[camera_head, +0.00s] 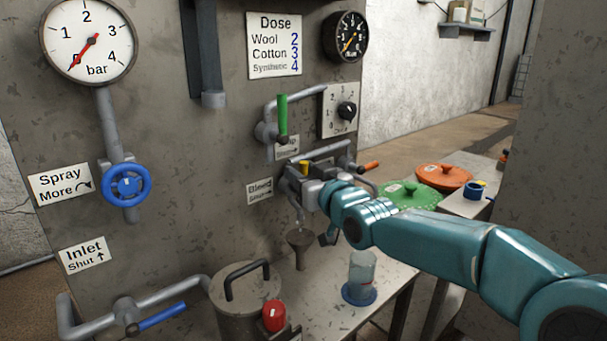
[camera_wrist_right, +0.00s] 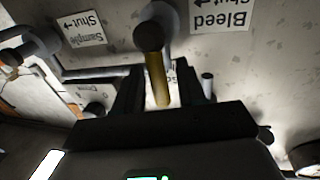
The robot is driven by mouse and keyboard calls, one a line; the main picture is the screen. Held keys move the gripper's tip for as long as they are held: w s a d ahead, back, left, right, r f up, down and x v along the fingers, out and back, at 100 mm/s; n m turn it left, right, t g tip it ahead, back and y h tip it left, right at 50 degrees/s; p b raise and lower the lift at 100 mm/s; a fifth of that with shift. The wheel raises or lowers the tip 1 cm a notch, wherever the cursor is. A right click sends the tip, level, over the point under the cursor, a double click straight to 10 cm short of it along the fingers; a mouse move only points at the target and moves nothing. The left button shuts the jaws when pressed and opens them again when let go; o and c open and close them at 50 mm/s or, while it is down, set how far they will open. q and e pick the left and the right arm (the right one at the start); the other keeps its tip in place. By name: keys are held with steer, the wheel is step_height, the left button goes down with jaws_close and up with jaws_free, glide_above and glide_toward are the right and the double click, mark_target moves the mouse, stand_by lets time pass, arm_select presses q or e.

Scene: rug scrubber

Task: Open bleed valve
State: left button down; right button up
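The bleed valve has a yellow lever handle (camera_head: 304,168) on the grey wall panel, right of the sign reading Bleed (camera_head: 259,190). In the right wrist view the yellow handle (camera_wrist_right: 158,80), with a dark round end, lies between the two dark fingers of my right gripper (camera_wrist_right: 160,92). A gap shows on each side of it, so the fingers look open around the handle and not closed on it. In the head view my right gripper (camera_head: 318,190) is at the valve and hides most of its body. My left gripper is not in view.
A green-handled valve (camera_head: 282,115) and a dial switch (camera_head: 346,111) sit just above. A funnel (camera_head: 300,240) and a glass jar (camera_head: 361,268) are below. A lidded pot (camera_head: 245,295) stands at the front. Green (camera_head: 408,195) and orange (camera_head: 441,177) lids lie to the right.

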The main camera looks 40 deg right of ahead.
steer(key=shift+s, duration=0.15)
steer(key=s+a, duration=0.2)
steer(key=s, duration=1.4)
steer(key=s+p, duration=0.4)
steer(key=s, duration=0.5)
steer(key=shift+a, duration=0.4)
